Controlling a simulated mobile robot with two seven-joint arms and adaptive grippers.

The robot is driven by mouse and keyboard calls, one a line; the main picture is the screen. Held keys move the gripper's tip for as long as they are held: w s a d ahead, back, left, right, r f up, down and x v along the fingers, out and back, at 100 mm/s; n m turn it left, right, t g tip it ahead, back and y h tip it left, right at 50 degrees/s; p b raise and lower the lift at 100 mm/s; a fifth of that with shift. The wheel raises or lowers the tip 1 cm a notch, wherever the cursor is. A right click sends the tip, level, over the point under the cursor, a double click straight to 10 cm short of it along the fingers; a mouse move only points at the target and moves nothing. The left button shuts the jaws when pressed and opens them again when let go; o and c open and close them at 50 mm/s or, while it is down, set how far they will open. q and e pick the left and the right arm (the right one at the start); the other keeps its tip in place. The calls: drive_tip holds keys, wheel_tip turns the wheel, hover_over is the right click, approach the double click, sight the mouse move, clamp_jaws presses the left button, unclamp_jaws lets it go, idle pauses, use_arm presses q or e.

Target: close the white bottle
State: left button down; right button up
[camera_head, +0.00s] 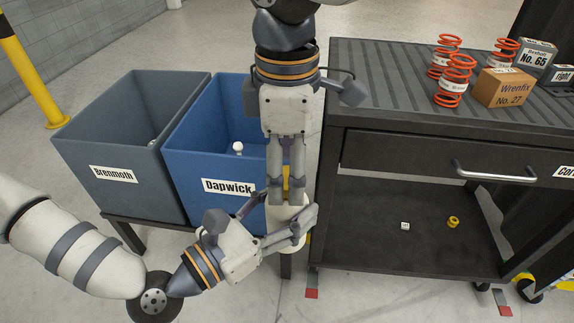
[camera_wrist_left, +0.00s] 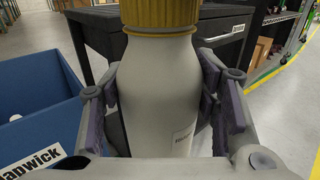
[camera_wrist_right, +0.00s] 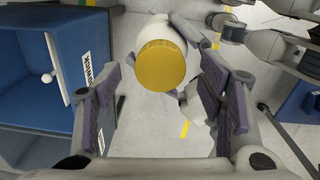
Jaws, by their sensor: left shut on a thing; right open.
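The white bottle (camera_head: 284,221) stands upright in the air in front of the blue bin; its body fills the left wrist view (camera_wrist_left: 160,90). A yellow cap (camera_wrist_left: 160,14) sits on its top; the view cuts off the cap's upper part. My left gripper (camera_head: 280,228) is shut around the bottle's body from the side. My right gripper (camera_head: 287,197) points down from above, open, over the bottle. In the right wrist view the round yellow cap (camera_wrist_right: 162,66) shows between its spread fingers, apart from both pads. In the head view the right fingers mostly hide the cap.
A blue bin (camera_head: 213,120) holding a small white object (camera_head: 238,148) and a grey bin (camera_head: 110,130) stand behind left. A dark cart (camera_head: 420,135) at right carries orange springs (camera_head: 455,85) and boxes (camera_head: 505,88); two small items lie on its lower shelf.

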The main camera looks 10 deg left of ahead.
use_arm(q)
drive_tip(key=shift+r, duration=0.1)
use_arm(e)
wheel_tip(320, 180, up, 12)
drive_tip(key=shift+s+f, duration=0.15)
drive_tip(key=shift+f, duration=0.1)
